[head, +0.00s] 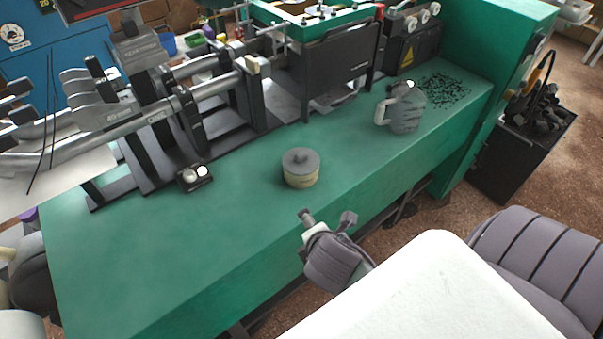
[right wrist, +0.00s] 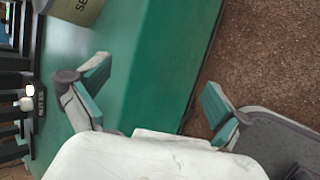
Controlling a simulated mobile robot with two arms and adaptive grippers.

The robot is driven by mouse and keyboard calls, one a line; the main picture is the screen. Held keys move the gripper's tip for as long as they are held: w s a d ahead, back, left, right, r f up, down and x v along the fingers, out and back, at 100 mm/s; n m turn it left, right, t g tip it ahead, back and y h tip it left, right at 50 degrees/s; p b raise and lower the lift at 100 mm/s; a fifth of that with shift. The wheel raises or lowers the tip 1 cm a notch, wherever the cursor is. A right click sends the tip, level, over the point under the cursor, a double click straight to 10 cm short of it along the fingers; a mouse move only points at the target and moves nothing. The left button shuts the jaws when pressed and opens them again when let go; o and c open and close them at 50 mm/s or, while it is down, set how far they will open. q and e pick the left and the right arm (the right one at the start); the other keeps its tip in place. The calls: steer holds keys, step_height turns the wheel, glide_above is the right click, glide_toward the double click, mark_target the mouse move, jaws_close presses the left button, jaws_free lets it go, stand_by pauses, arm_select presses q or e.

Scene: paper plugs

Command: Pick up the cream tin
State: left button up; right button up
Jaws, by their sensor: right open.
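The cream tin (head: 301,178) stands upright on the green bench top (head: 180,250). It has a cream body and a grey lid with a small knob. In the right wrist view, part of the tin (right wrist: 80,8) shows at the top left edge, with dark lettering and its upper part cut off. My right gripper (head: 327,217) is open and empty, at the bench's front edge. It is nearer the camera than the tin and slightly right of it, apart from it. Its two spread fingers (right wrist: 155,85) also show in the right wrist view. My left gripper is not in view.
A grey jug (head: 405,110) stands further right on the bench, near scattered black bits (head: 445,90). Machine rails and brackets (head: 170,110) line the back left. A small black block with white knobs (head: 195,178) sits left of the tin. The front left bench top is clear.

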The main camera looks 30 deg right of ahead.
mark_target(305, 173)
steer(key=w+r+n+t, duration=0.1)
steer(key=r+n, duration=0.1)
steer(key=n, duration=0.2)
steer(key=w+d+r+n+t+h, duration=0.1)
steer(key=w+r+n, duration=0.1)
steer(key=r+n, duration=0.1)
steer(key=w+r+n+t+h, duration=0.1)
steer(key=w+r+n+t, duration=0.1)
steer(key=r+n, duration=0.1)
steer(key=shift+d+n+b, duration=0.3)
steer(key=shift+d+n, duration=0.05)
steer(key=shift+n, duration=0.55)
steer(key=shift+w+d+r+n, duration=0.15)
steer(key=shift+w+r+n, duration=0.1)
steer(key=shift+n, duration=0.15)
steer(key=shift+t+h, duration=0.3)
steer(key=x, duration=0.8)
steer(key=shift+w+f+b, duration=0.1)
steer(key=shift+w+b, duration=0.1)
steer(key=shift+b, duration=0.15)
steer(key=x, duration=0.5)
steer(key=shift+a+f, duration=0.25)
steer(key=shift+f, duration=0.1)
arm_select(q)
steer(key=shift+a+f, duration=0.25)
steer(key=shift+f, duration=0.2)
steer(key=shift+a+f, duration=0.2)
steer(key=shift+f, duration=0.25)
